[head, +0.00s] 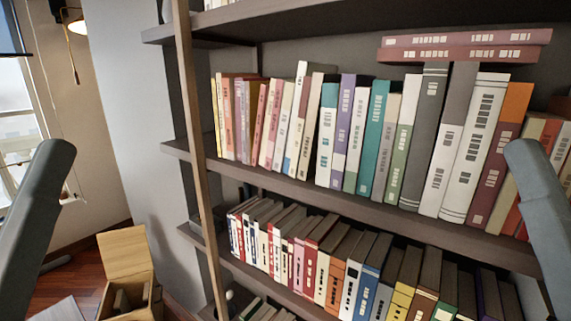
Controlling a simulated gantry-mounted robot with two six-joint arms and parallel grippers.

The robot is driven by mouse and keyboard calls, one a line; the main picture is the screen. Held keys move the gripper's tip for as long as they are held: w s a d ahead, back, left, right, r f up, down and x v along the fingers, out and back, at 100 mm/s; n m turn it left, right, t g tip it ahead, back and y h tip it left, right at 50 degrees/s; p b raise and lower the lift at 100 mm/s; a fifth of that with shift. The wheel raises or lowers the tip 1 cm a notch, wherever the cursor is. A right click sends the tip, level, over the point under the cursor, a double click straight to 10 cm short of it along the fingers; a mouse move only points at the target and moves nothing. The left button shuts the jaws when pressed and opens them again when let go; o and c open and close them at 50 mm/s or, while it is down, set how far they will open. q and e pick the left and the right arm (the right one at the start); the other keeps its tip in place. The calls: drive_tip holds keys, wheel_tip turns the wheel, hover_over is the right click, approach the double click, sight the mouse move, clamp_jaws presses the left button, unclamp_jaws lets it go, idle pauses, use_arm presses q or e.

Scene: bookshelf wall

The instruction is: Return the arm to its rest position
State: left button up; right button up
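A grey rounded arm part of mine (38,225) rises at the left edge of the head view, in front of the window and floor. Another grey arm part of mine (548,215) stands at the right edge, in front of the books on the middle shelf. I see no gripper fingers on either side, so both grippers are out of view. Neither visible arm part holds anything.
A bookshelf (300,185) full of books fills the middle and right. Two red books (460,46) lie flat on top of upright ones. A wooden ladder rail (200,160) crosses its left end. An open wooden box (125,262) stands on the floor (70,282).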

use_arm(q)
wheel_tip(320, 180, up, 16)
drive_tip(key=p, duration=1.2)
drive_tip(key=shift+p, duration=0.35)
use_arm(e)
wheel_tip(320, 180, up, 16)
